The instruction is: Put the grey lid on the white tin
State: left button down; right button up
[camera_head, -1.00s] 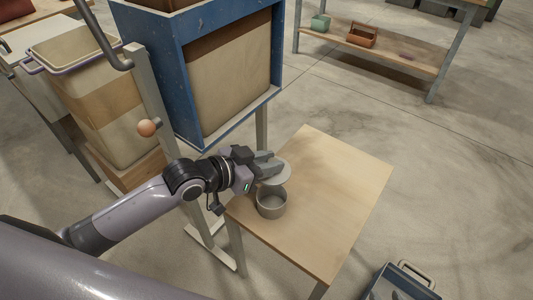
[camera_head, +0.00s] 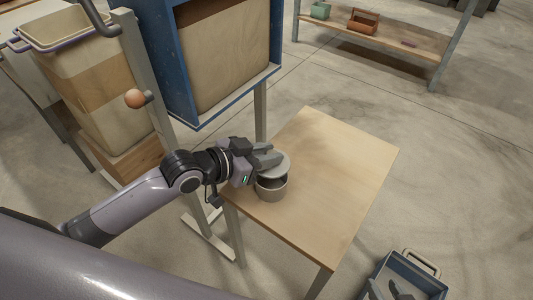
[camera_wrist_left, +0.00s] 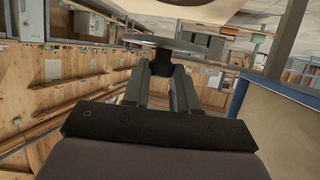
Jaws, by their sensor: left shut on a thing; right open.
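The white tin (camera_head: 271,192), greyish in this light, stands upright and open near the table's left edge. My left gripper (camera_head: 268,157) is shut on the grey lid (camera_head: 277,166), a thin round disc. The lid is over the tin's far side, and a dark gap shows between it and the near rim.
The wooden table (camera_head: 335,165) is otherwise bare, with free room right of the tin. A blue-framed machine (camera_head: 195,95) stands behind. A post carries an orange ball knob (camera_head: 134,98). A blue crate (camera_head: 415,275) is on the floor at lower right, under my right gripper.

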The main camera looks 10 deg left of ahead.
pick_arm(q)
jog(key=shift+f+b, duration=0.4)
jog(key=shift+f, duration=0.25)
jog(key=shift+f+b, duration=0.6)
jog(key=shift+f, duration=0.85)
jog(key=shift+p, duration=0.65)
jog(key=shift+c, duration=2.1)
grip_release()
jog(key=shift+r, duration=0.1)
